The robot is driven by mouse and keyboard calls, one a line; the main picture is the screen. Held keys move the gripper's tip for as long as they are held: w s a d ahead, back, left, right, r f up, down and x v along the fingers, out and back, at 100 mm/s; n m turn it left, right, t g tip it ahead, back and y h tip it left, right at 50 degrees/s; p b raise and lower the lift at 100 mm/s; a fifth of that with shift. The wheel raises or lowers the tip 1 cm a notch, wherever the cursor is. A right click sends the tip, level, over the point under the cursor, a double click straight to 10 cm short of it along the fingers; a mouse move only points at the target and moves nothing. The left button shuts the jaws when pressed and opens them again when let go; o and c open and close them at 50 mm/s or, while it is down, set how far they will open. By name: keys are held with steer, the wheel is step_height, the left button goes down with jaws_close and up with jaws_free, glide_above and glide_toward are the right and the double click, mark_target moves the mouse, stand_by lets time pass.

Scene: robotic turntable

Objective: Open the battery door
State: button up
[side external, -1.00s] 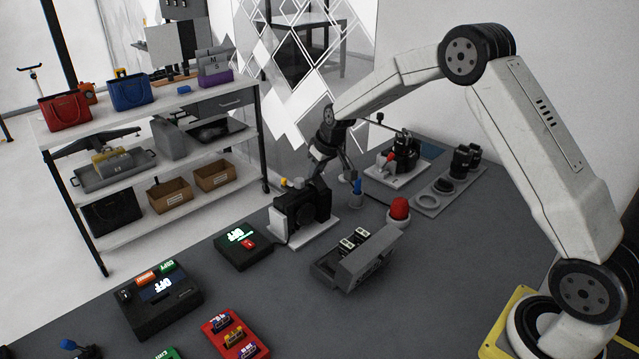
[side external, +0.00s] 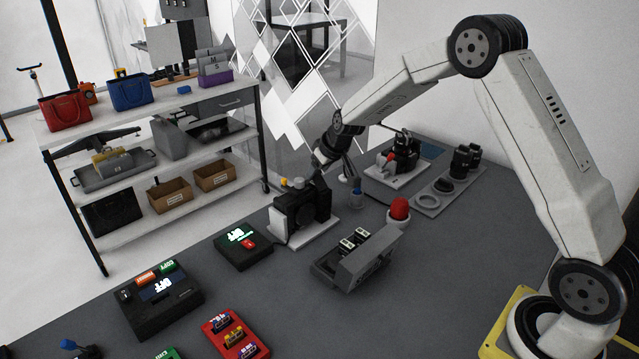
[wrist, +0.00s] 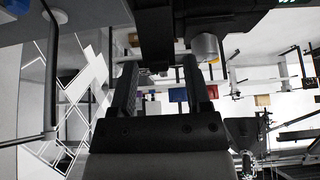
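A black camera (side external: 303,208) stands upright on a white base plate (side external: 318,236). My gripper (side external: 319,174) points down and left, just behind the camera's top in the side view, with its tips partly hidden. In the wrist view my gripper (wrist: 158,70) has its two fingers spread well apart. A dark part (wrist: 153,35) shows between and beyond the fingers, close to them; contact cannot be told. A round grey-silver piece (wrist: 206,47) sits beside the right finger. I cannot make out the battery door in either view.
A grey box (side external: 365,262) with batteries stands in front of the camera. A red dome button (side external: 399,208) and a blue-topped piece (side external: 357,190) stand to the right. Control boxes (side external: 160,300) lie at the front left. A shelf (side external: 160,190) stands at the left.

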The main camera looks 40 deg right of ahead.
steer(key=shift+s+r, duration=0.1)
steer(key=shift+r, duration=0.1)
steer(key=v, duration=0.7)
steer(key=shift+s+r, duration=0.15)
stand_by(0.6)
steer(key=w+d+f+t+h, duration=0.2)
steer(key=w+d+t, duration=0.1)
steer(key=d+t, duration=0.1)
steer(key=shift+s+a+r+t+y, duration=0.3)
steer(key=shift+a+t, duration=0.35)
steer(key=shift+t, duration=0.7)
steer(key=shift+s+a+r+t+y, duration=0.3)
steer(key=shift+a+t, duration=0.35)
steer(key=shift+t, duration=0.65)
steer(key=shift+s+a+r+t+y, duration=0.15)
steer(key=shift+a+t+y, duration=0.4)
steer(key=shift+t, duration=0.8)
steer(key=shift+a+f, duration=0.1)
steer(key=shift+f, duration=0.05)
